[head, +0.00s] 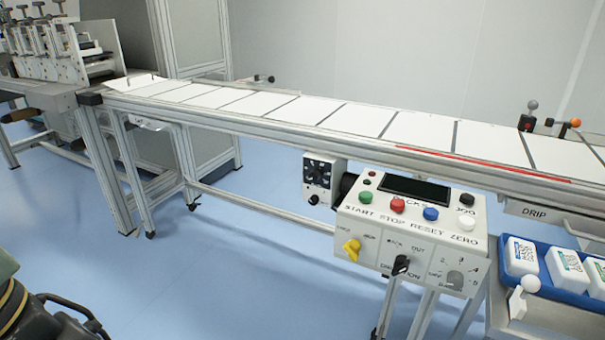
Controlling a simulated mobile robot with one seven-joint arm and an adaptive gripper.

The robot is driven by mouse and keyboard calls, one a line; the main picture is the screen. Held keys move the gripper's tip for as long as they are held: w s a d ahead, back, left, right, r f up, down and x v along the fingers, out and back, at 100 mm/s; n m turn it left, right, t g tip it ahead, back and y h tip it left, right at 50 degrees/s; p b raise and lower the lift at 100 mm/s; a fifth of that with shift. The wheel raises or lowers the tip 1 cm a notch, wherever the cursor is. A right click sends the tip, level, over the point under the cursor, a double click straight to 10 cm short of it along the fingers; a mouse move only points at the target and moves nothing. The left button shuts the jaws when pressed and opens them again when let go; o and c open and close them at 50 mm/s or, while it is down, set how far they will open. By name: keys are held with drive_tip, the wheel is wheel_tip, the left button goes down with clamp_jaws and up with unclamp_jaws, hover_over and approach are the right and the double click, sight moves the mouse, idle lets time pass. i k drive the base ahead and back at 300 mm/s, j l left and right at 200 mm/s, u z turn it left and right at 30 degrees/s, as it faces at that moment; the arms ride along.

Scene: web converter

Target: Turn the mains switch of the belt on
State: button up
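The belt (345,118) runs from the upper left to the right, with white sheets along it. Its white control box (413,218) hangs on the front side. On the box's lower front are a yellow rotary knob (351,249), a black rotary knob (400,265) marked as a direction selector, and a grey numbered dial (455,280). The small print at the yellow knob is not clear, so I cannot tell which control is marked mains. My gripper's fingers do not show.
The box top has green (366,198), red (398,206), blue (431,214) and black buttons and a dark display (415,188). A smaller knob box (323,178) is left of it. A blue tray (556,255) holds white bottles at right. A dark shape (45,312) fills the lower left.

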sight(314, 199)
drive_tip(key=i+j+u, duration=0.1)
drive_tip(key=j+u, duration=0.2)
drive_tip(key=u, duration=0.15)
drive_tip(key=i+j+u, duration=0.15)
drive_tip(key=u, duration=0.3)
drive_tip(key=j, duration=0.1)
